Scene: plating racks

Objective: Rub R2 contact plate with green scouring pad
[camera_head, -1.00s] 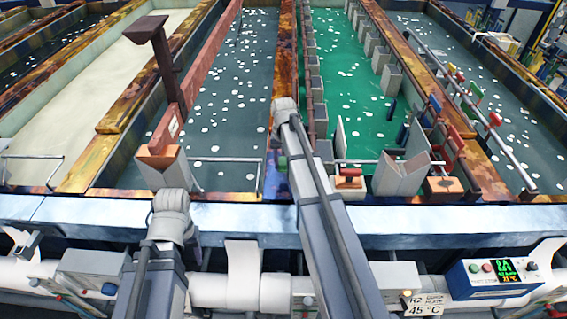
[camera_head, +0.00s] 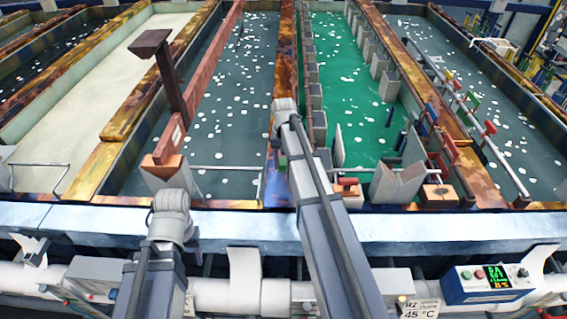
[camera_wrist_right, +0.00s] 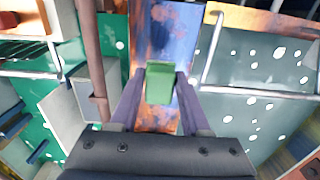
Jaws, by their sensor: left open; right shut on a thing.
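The green scouring pad (camera_wrist_right: 160,82) shows between the fingers of my right gripper (camera_wrist_right: 157,92) in the right wrist view. That gripper is shut on the pad, above a rusty blue divider between two tanks. In the head view a bit of the pad (camera_head: 283,164) shows beside my right forearm. My left gripper (camera_head: 170,198) is at the tanks' front edge, near a grey V-shaped saddle (camera_head: 165,181); its fingers are hidden by the wrist. Orange blocks with red pieces, one on the right (camera_head: 438,196), stand at the green tank's front; I cannot tell which is the R2 contact plate.
A sign marked R2, 45 °C (camera_head: 419,308) hangs on the front pipe. A blue control box (camera_head: 488,283) is to its right. A brown post (camera_head: 170,75) and long rail rise above the left tank. The green tank (camera_head: 365,130) has grey blocks along both sides.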

